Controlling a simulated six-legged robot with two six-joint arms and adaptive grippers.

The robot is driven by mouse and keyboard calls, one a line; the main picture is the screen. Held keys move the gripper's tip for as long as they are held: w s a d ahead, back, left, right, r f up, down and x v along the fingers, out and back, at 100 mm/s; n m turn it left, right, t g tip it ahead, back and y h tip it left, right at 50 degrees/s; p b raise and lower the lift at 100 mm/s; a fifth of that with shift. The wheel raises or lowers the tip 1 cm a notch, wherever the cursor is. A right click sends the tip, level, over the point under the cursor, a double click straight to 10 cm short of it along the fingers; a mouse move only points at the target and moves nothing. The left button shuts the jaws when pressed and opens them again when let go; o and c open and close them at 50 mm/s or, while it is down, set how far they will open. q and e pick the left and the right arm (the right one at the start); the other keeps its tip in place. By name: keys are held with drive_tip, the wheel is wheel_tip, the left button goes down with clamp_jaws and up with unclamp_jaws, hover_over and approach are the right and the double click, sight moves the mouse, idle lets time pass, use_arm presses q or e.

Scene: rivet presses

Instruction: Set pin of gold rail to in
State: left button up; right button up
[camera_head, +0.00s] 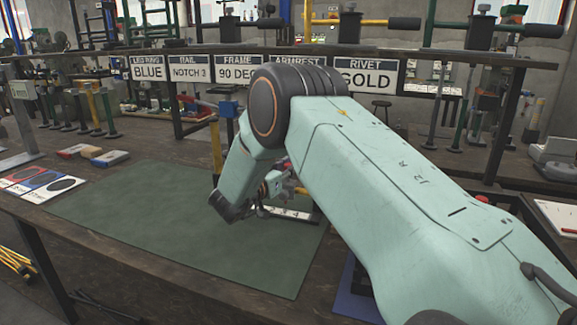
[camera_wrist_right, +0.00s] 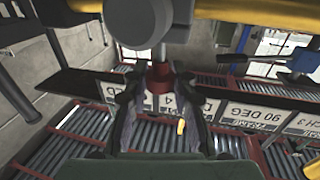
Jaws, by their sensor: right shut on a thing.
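In the wrist view a yellow rail (camera_wrist_right: 250,9) runs across the top edge, with a grey round part (camera_wrist_right: 155,22) in front of it. A short grey shaft leads from that part to a red piece (camera_wrist_right: 160,76), which looks like the pin. My right gripper (camera_wrist_right: 158,84) has its two dark fingers on either side of the red piece and is shut on it. Whether the pin is in or out cannot be told. In the head view my right gripper (camera_head: 264,192) is small and partly hidden behind my teal forearm, over the green mat. My left gripper is not in view.
The green mat (camera_head: 150,215) is mostly clear on the left. A yellow post (camera_head: 216,148) with a blue clamp (camera_head: 228,108) stands beside my arm. Signs, including RIVET GOLD (camera_head: 366,76), hang on the rack behind. Coloured cards (camera_head: 45,183) lie at the left.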

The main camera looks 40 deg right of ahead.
drive_tip(key=shift+d, duration=0.1)
clamp_jaws()
drive_tip(key=shift+f, duration=0.1)
drive_tip(key=shift+s+f, duration=0.1)
drive_tip(key=shift+f, duration=0.95)
drive_tip(key=o, duration=0.6)
unclamp_jaws()
drive_tip(key=shift+o, duration=1.1)
drive_tip(key=shift+r, duration=0.1)
drive_tip(key=v, duration=1.2)
